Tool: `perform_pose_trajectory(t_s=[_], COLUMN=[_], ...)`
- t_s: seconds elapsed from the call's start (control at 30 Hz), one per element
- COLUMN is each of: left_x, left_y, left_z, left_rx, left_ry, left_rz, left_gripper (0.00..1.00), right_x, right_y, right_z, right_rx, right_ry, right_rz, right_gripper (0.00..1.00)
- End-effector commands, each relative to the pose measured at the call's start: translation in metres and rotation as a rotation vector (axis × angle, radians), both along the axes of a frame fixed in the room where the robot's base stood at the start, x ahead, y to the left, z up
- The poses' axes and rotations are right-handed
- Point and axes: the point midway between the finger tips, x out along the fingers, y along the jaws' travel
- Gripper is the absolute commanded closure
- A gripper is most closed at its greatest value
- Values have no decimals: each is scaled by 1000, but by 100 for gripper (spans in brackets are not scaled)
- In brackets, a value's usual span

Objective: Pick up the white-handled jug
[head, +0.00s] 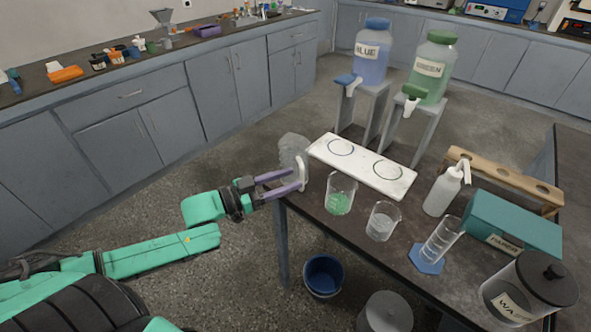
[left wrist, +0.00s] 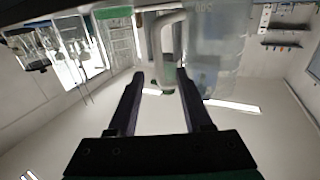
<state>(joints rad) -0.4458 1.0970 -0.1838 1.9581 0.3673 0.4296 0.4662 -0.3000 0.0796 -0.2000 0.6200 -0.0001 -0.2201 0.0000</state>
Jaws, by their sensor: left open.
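The clear jug (head: 291,148) with its white handle (head: 302,174) is at the near left corner of the table. Its handle faces my left gripper (head: 295,180). My left gripper is open, with its two purple fingers reaching up to the handle. In the left wrist view, the jug's clear body (left wrist: 215,55) fills the upper right, and the white handle (left wrist: 157,50) shows beyond and between the open fingertips (left wrist: 160,80). I cannot tell whether a finger touches the handle. My right gripper is not in view.
The blue jar (head: 371,62) and green jar (head: 430,75) sit on stands. A bucket (head: 323,275) is on the floor.

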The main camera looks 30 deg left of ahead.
Motion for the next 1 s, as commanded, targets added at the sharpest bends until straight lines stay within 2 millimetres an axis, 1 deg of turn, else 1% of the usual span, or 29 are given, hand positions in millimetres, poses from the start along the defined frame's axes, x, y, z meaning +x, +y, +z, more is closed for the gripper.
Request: perform_pose_trajectory(t_s=[0.13, 0.23, 0.33, 0.53, 0.57, 0.6, 0.67, 0.7, 1.0], left_x=[18, 29, 34, 34, 34, 34, 34, 34, 34], left_y=[-16, -24, -28, -29, -29, -29, -29, -29, -29], left_z=[3, 2, 2, 1, 1, 1, 1, 1, 1], left_rx=[-1, -2, 0, 1, 1, 1, 1, 1, 1], left_ry=[-7, -5, -3, -1, -1, -1, -1, -1, -1], left_rz=[-1, 1, 0, 0, 0, -1, -1, -1, -1], left_gripper=[50, 50, 50, 50, 58, 73, 96, 100, 100], right_x=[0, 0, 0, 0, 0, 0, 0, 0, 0], right_y=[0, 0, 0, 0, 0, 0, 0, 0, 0], right_z=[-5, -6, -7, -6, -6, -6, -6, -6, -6], right_rx=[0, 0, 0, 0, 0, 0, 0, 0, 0], right_ry=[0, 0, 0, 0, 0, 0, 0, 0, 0], right_rz=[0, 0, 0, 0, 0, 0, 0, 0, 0], right_gripper=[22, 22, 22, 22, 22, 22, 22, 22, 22])
